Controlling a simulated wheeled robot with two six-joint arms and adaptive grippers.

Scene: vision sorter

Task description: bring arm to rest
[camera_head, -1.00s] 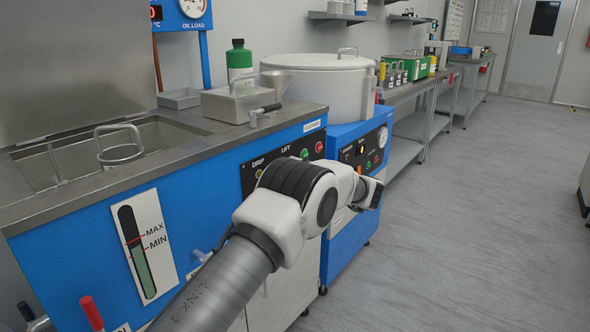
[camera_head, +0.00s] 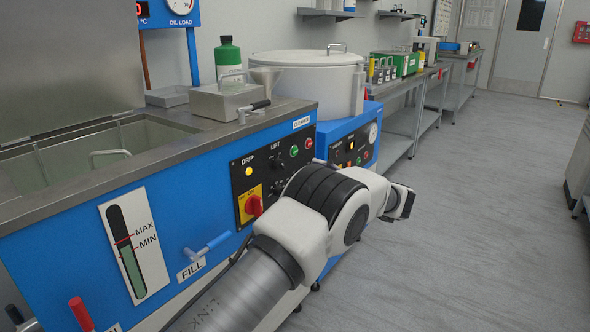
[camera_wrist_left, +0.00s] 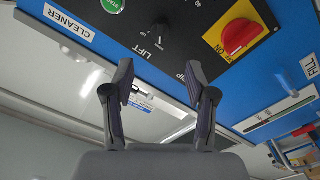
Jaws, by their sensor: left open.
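My left arm comes in from the bottom of the head view and reaches across the front of the blue cleaner machine (camera_head: 165,215). Its wrist end, with the dark left gripper (camera_head: 402,203), points right over the floor. In the left wrist view the gripper (camera_wrist_left: 160,85) has its two dark fingers apart with nothing between them. Beyond the fingers that view shows the machine's control panel, upside down, with the LIFT switch (camera_wrist_left: 160,30) and red knob (camera_wrist_left: 240,36). My right gripper is not in view.
The DRIP and LIFT panel (camera_head: 245,200) and the blue FILL handle (camera_head: 208,246) are close behind my arm. A white lidded drum (camera_head: 310,82) stands on a blue cabinet beyond. Grey floor (camera_head: 480,220) is clear on the right.

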